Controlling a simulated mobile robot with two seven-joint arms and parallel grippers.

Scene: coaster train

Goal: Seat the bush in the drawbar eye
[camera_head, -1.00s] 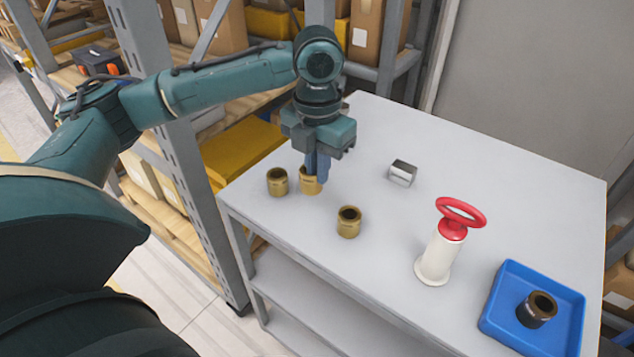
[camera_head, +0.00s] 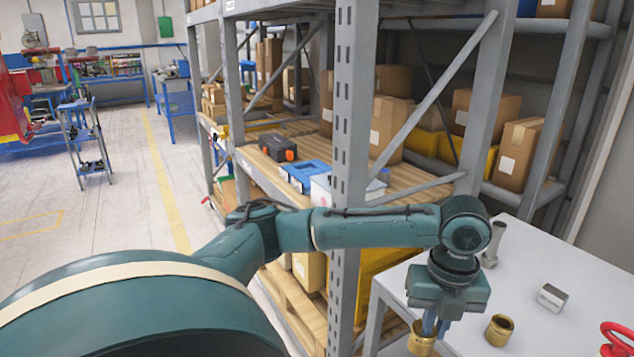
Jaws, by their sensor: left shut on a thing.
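My left gripper (camera_head: 436,326) points down at the left front part of the grey table (camera_head: 520,275). It is shut on a brass bush (camera_head: 420,342), which shows at its fingertips and seems raised above the tabletop. A second brass bush (camera_head: 499,331) stands upright on the table to the right of the gripper, apart from it. The third bush seen earlier does not show; the gripper covers that area. I cannot make out a drawbar eye in this view. My right gripper is out of view.
A square metal piece (camera_head: 552,297), a grey metal cylinder (camera_head: 493,246) and a red ring handle (camera_head: 618,338) are on the table. A shelf upright (camera_head: 352,150) stands close behind my left arm. Open floor (camera_head: 130,200) lies left, with a blue trolley (camera_head: 88,140).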

